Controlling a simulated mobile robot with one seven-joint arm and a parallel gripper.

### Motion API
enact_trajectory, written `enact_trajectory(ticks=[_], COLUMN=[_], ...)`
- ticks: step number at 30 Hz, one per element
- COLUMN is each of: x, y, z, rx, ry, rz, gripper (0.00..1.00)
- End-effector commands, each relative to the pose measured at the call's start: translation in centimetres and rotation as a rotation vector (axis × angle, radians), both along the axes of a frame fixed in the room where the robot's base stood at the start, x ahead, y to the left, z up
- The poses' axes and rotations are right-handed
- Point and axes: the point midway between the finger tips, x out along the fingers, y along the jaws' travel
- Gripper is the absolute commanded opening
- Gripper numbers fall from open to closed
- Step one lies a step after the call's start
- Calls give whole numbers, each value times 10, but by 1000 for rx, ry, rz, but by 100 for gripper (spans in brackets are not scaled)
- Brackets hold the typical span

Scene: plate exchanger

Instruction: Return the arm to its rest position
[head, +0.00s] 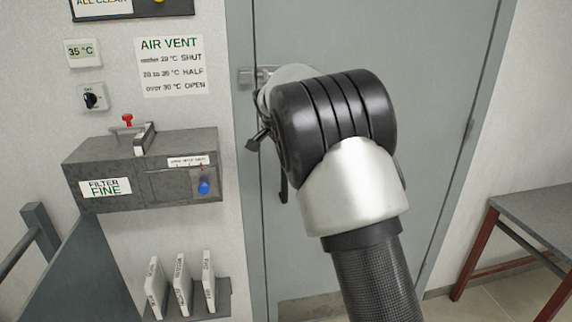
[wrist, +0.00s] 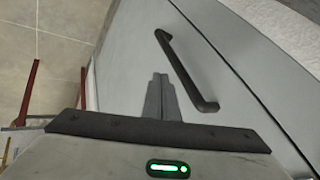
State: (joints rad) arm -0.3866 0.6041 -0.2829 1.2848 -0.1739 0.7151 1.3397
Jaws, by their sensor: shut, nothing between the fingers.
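My gripper (wrist: 160,77) shows in the wrist view with its two grey fingers together and nothing between them. It is in front of the grey door, beside a dark door handle (wrist: 187,70) and apart from it in the picture. In the head view my arm stands in front of the grey door (head: 440,75), bent at a black joint. The arm hides most of the wrist and the fingers there. A dark part of the handle (head: 283,188) shows just left of the arm.
Left of the door is a grey filter box (head: 130,197) with a red knob on top and a blue button. Below it is a rack holding several white plates (head: 182,285). A bench (head: 535,215) with red legs stands at the right. A grey rail (head: 45,235) is at lower left.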

Motion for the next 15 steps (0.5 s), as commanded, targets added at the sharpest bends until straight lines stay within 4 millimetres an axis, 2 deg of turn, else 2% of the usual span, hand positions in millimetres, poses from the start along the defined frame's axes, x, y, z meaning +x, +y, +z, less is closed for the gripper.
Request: enact_trajectory(ticks=[4,11,15], x=[-18,-33,-53], y=[7,11,-2], z=[24,43,64], rx=[1,0,-3], ry=[1,4,22], rz=[0,-1,26], gripper=[0,0,0])
